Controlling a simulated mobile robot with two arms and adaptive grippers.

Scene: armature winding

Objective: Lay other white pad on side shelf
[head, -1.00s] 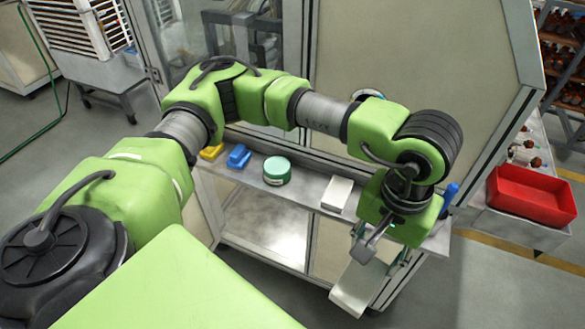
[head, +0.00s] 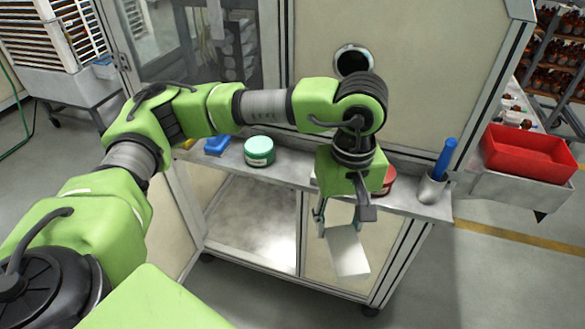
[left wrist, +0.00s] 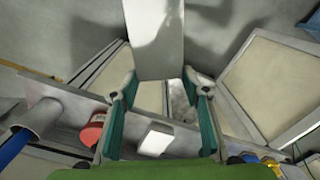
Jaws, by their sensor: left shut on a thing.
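A white pad (head: 347,251) hangs tilted from my left gripper (head: 344,222), below and in front of the shelf edge. My left gripper is shut on it; in the left wrist view the pad (left wrist: 155,38) extends beyond the fingertips (left wrist: 160,88). The metal side shelf (head: 292,168) runs along the machine's front. Another small white pad (left wrist: 156,139) lies on the shelf in the left wrist view; in the head view my gripper hides it. My right gripper is not in view.
On the shelf are a blue block (head: 216,144), a green round tin (head: 259,151), a red round object (head: 389,181) partly hidden by my gripper, and a metal cup (head: 432,189) with a blue-handled tool (head: 445,158). A red bin (head: 528,152) stands at right.

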